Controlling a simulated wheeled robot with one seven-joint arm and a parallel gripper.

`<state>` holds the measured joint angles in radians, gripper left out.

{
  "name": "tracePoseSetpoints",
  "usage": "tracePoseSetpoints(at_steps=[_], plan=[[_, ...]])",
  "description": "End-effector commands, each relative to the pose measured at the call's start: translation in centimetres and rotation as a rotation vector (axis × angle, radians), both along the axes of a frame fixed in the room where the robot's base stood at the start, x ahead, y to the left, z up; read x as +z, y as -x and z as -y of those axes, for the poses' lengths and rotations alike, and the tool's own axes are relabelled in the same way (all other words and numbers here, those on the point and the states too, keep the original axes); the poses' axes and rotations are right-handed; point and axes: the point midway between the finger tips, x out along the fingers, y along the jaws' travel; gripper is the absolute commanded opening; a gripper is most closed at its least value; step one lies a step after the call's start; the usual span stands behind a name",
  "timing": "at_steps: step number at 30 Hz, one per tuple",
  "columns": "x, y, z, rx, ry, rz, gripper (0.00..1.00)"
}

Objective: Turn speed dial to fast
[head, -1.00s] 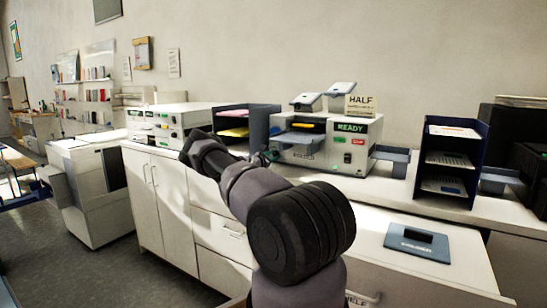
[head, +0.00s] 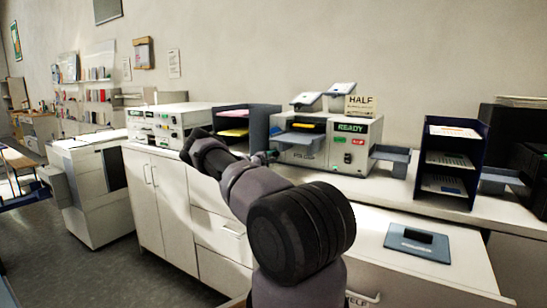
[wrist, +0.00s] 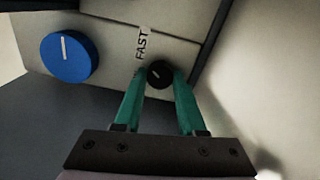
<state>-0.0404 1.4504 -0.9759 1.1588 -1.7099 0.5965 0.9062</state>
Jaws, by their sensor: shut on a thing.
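The small black speed dial (wrist: 159,73) sits on the pale machine panel (wrist: 110,37) in the wrist view, below an upright FAST label (wrist: 143,43). A pale mark shows on its face, slanted, and its full direction is hard to read. My gripper (wrist: 159,80) has green fingers on both sides of the dial and is shut on it. A larger blue dial (wrist: 69,57) with a near-upright white mark is to the left, clear of the fingers. In the head view, my gripper reaches the lower left of the white READY machine (head: 350,157); the dial cannot be made out there.
A dark paper rack (head: 263,123) stands left of the machine, behind my arm. A grey side tray (head: 391,154) juts out at its right, near another dark rack (head: 450,185). A blue-grey plate (head: 417,243) lies on the front counter.

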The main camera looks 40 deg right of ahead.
Motion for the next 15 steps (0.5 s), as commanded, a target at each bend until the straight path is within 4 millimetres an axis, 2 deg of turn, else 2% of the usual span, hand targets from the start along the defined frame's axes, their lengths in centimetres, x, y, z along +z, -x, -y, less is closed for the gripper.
tracePoseSetpoints(at_steps=[6, 15], plan=[[-0.23, 0.08, -0.03, -0.001, -0.044, 0.100, 0.00], [-0.25, 0.09, -0.03, -0.001, -0.068, 0.158, 0.00]])
